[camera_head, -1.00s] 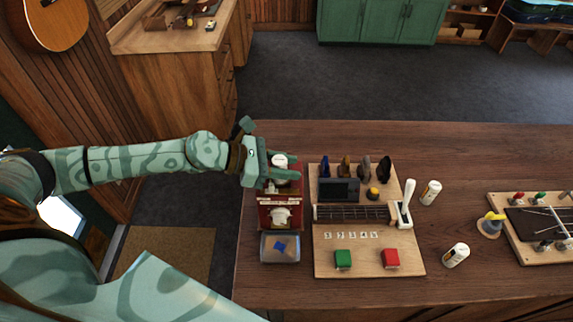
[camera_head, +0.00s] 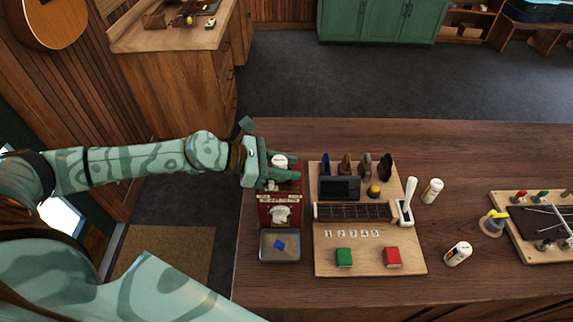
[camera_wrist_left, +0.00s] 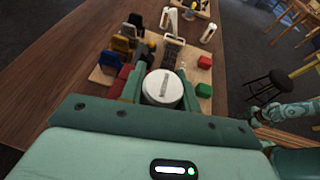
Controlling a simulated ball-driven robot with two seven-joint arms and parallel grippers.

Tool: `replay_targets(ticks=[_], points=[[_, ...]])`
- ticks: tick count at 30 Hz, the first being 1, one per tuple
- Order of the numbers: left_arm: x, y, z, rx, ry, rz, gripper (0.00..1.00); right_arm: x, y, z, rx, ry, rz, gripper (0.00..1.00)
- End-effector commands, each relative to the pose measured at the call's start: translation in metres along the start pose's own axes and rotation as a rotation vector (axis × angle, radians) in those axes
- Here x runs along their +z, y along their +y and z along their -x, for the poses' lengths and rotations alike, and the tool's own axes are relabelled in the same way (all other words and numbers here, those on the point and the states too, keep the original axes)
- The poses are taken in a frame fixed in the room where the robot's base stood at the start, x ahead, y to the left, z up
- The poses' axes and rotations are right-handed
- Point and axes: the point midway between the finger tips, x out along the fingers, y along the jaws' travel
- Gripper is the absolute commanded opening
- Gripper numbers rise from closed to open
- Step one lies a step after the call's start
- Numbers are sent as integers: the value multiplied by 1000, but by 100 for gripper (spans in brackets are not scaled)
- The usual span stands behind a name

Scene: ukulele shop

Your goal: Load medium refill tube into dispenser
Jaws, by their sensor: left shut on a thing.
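The red dispenser (camera_head: 281,212) stands at the left end of the workbench, with a pale emblem on its front. My left gripper (camera_head: 282,168) is over its top and shut on a white refill tube (camera_head: 279,160). The wrist view shows the tube's round white top (camera_wrist_left: 162,88) between both fingers, with a slot-like mark on it. The tube's lower part is hidden, so I cannot tell how deep it sits in the dispenser. Its size label is not visible.
A grey tray (camera_head: 280,254) with a blue pick (camera_head: 279,244) sits before the dispenser. Close to its right is a wooden board (camera_head: 370,264) with a screen, lever, green button and red button. Farther right stand a yellow-topped item (camera_head: 493,222) and another board (camera_head: 511,238).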

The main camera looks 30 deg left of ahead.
Motion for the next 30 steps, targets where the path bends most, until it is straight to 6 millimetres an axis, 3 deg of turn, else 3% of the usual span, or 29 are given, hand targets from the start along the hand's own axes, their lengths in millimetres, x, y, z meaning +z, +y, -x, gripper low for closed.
replay_targets(ticks=[1,2,12,30], points=[[-1,0,0,0,0,0,34,0,0,-1,0,0,0,36],[-1,0,0,0,0,0,41,0,0,-1,-1,0,0,36],[-2,0,3,1,1,0,41,-1,-3,-2,-3,1,-2,36],[-6,0,59,1,5,2,41,7,-5,-43,-5,-6,-3,36]])
